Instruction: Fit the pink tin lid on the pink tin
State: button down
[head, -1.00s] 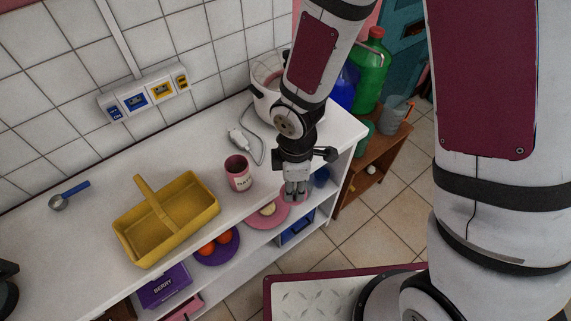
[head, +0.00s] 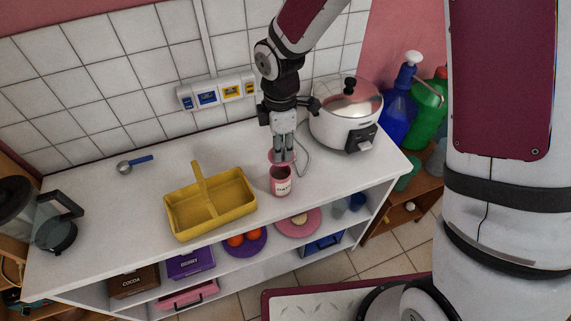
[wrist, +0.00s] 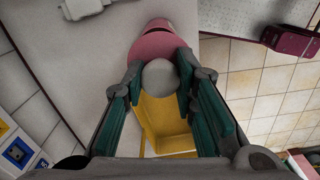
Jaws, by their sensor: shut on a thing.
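The pink tin (head: 281,187) stands upright on the white worktop, its dark open mouth facing up. My gripper (head: 283,158) is just above and slightly behind its mouth, pointing down. It is shut on the grey knob (wrist: 161,78) of the pink tin lid (wrist: 151,47), seen between the fingers in the wrist view. In the head view a pink edge of the lid (head: 271,156) shows around the fingertips. The lid looks apart from the tin, whose mouth is still visible below it. In the wrist view, part of the tin (wrist: 160,25) shows beyond the lid.
A yellow basket (head: 183,222) with a raised handle stands left of the tin. A white cooker (head: 333,132) is to the right, with a grey cable (head: 304,158) near my gripper. A scoop (head: 125,168) lies far left. The worktop's front edge is close to the tin.

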jog(key=shift+a, duration=0.1)
jog(key=shift+w+a+f, duration=0.15)
jog(key=shift+f, duration=0.3)
jog(key=shift+f+b, duration=1.15)
jog(key=shift+f, duration=1.5)
jog(key=shift+f, duration=0.35)
jog(key=c, duration=1.2)
grip_release()
notch_tip(320, 180, up, 12)
